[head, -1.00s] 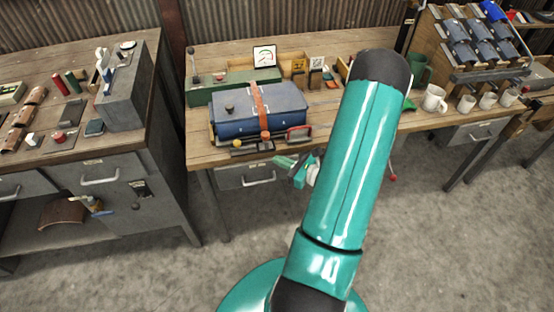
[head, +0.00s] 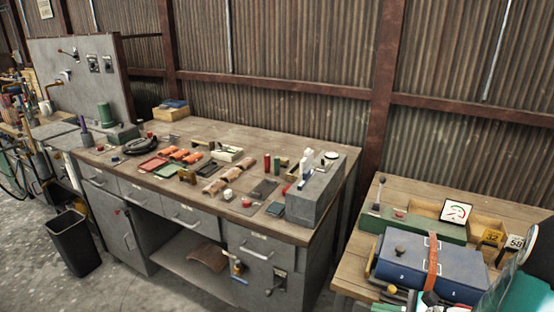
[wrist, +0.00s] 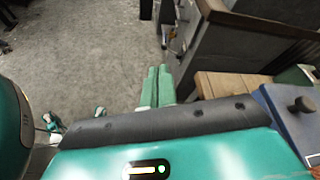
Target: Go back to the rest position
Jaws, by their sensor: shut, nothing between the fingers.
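My gripper (wrist: 158,86) shows in the wrist view as two green fingers side by side, shut and with nothing between them. It is over the grey concrete floor, left of the wooden bench edge, apart from any object.
A grey workbench (head: 95,155) with drawers carries many small parts. Right of it, a wooden bench (head: 350,268) holds a blue case (head: 430,265) with an orange strap. A black bin (head: 73,243) stands on the floor at left. Open floor shows in the wrist view (wrist: 75,60).

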